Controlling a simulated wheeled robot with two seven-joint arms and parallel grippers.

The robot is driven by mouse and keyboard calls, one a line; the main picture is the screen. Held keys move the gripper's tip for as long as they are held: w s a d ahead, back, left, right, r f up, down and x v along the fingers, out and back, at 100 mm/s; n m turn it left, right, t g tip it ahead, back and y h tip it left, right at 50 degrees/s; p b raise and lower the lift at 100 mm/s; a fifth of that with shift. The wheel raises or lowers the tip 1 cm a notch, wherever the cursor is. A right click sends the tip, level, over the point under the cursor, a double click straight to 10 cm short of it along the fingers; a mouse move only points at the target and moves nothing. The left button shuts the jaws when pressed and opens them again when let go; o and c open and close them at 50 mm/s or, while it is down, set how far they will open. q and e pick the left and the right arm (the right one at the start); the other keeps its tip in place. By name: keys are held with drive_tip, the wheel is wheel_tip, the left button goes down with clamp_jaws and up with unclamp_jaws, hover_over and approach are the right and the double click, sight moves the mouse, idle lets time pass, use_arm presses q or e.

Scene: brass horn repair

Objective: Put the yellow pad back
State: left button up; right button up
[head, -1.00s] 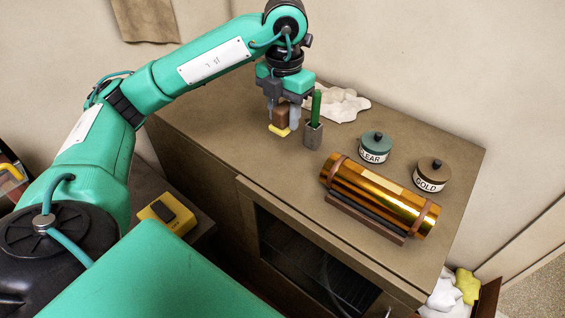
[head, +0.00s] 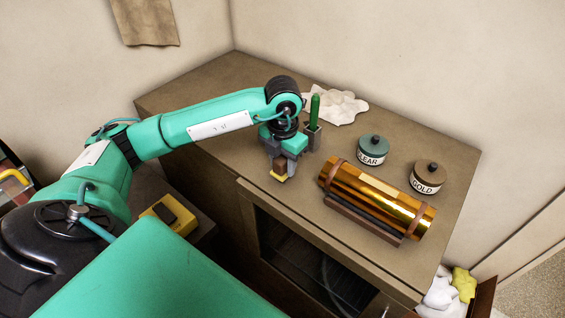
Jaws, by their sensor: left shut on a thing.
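My left gripper (head: 279,168) points down over the tabletop, shut on a small block with a brown upper part and a yellow pad (head: 278,178) at its lower end. The gripper's fingers hide part of the block. I cannot tell whether the pad touches the tabletop or hangs just above it. My right gripper is not in view.
A golden tube (head: 376,195) lies in a strapped cradle to the right. A white cloth (head: 338,107) lies at the back. A yellow box with a black top (head: 182,222) sits lower left. The tabletop's back left is clear.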

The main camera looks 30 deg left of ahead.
sight(283, 157)
use_arm(q)
drive_tip(key=shift+f, duration=0.8)
drive_tip(key=o, duration=0.9)
drive_tip(key=shift+o, duration=0.2)
drive_tip(key=shift+r, duration=0.3)
wheel_tip(283, 157, up, 10)
drive_tip(key=b, duration=0.3)
drive_tip(key=shift+r, duration=0.85)
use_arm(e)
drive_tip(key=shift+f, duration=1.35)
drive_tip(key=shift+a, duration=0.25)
